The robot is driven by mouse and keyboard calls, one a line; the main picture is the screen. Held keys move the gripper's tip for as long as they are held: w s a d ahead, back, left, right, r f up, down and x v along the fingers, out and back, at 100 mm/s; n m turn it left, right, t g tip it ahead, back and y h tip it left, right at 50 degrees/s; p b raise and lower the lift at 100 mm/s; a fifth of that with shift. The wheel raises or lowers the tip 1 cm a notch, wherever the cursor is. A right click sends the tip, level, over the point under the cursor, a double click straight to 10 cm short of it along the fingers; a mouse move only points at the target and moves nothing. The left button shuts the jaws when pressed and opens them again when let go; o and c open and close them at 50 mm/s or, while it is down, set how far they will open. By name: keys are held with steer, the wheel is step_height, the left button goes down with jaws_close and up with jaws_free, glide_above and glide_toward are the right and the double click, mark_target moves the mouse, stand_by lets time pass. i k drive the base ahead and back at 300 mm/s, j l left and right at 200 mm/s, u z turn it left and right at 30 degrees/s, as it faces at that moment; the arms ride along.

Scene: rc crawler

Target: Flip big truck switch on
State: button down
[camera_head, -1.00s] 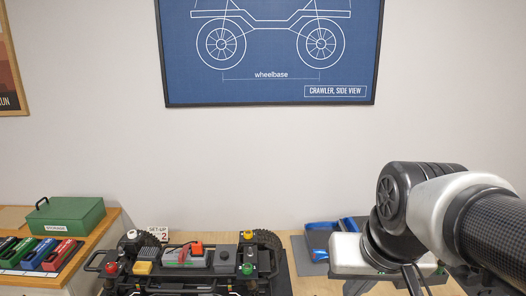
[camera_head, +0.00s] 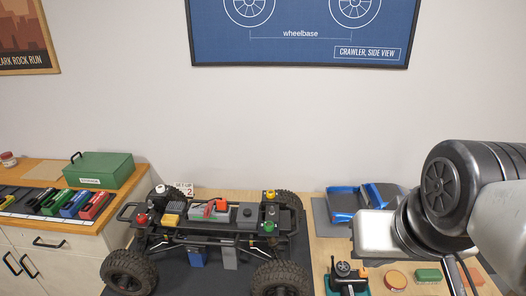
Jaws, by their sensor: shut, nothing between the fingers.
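The big truck is a black crawler chassis (camera_head: 178,239) with large knobbly tyres, standing on a dark mat left of centre. A grey box (camera_head: 197,214) with red and orange parts sits on top of it, beside a dark grey block (camera_head: 246,215) with a round knob. I cannot tell which part is the switch or how it is set. My gripper (camera_head: 376,232) shows as a white body at the end of my arm, at the right and apart from the truck. It is shut and empty; its fingertips are not clearly visible.
A blue truck body (camera_head: 343,204) lies behind my gripper. A small dark-and-teal device (camera_head: 346,278) and an orange round piece (camera_head: 395,279) lie in front. A side cabinet at left holds a green case (camera_head: 98,169) and several coloured items. Bare wood shows right of the mat.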

mark_target(190, 249)
steer(key=j+u, duration=0.2)
steer(key=u, duration=0.25)
steer(key=j+u, duration=0.2)
steer(key=u, duration=0.3)
steer(key=l+z, duration=0.2)
steer(key=z, duration=0.3)
steer(key=l+z, duration=0.2)
steer(key=z, duration=0.25)
steer(key=j+u, duration=0.15)
steer(key=u, duration=0.25)
steer(key=j+u, duration=0.2)
steer(key=u, duration=0.25)
steer(key=j+u, duration=0.1)
steer(key=j, duration=0.15)
steer(key=i+j+z, duration=0.15)
steer(key=j+z, duration=0.15)
steer(key=j, duration=0.2)
